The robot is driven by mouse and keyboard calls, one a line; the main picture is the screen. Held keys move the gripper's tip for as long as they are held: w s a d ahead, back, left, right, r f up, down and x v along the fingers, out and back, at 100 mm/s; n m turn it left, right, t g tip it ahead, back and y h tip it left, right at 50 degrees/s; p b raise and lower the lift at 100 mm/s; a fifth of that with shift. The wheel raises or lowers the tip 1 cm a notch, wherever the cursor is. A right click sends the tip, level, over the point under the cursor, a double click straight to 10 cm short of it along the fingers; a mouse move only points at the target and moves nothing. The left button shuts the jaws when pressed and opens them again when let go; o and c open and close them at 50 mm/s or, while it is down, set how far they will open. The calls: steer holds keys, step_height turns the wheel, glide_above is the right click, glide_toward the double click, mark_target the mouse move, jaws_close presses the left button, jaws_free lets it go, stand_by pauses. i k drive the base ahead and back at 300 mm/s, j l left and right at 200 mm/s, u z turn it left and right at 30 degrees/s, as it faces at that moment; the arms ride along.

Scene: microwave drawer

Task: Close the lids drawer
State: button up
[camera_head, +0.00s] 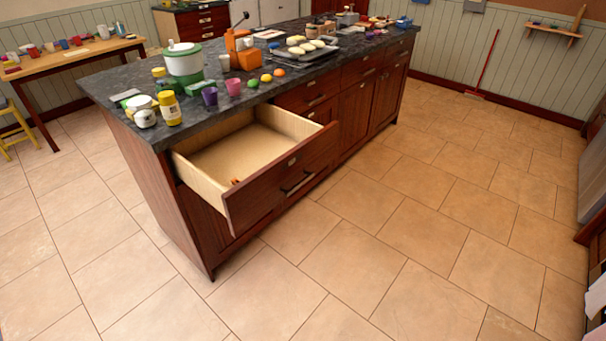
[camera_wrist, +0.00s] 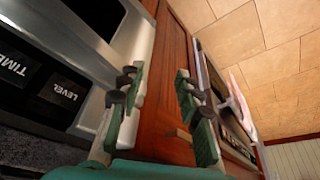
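A wooden drawer (camera_head: 262,190) stands pulled open from the near end of the kitchen island (camera_head: 175,215) in the head view. Its pale inside is mostly bare, with a small orange-red thing (camera_head: 236,181) near the front panel. The front has a dark bar handle (camera_head: 297,184) and a small label plate too small to read. My gripper (camera_wrist: 157,78) shows only in the wrist view. Its green fingers are apart with nothing between them. It faces a silver appliance marked TIME and LEVEL (camera_wrist: 65,95) and a red-brown wooden panel (camera_wrist: 170,75), away from the open drawer.
The dark countertop holds a green-and-white container (camera_head: 184,62), a yellow jar (camera_head: 168,105), cups, fruit and a tray of pale round items (camera_head: 305,47). A side table (camera_head: 75,55) and yellow chair (camera_head: 12,125) stand at left. The tiled floor (camera_head: 400,230) before the drawer is clear.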

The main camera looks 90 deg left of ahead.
mark_target(274, 150)
steer(key=u, duration=1.75)
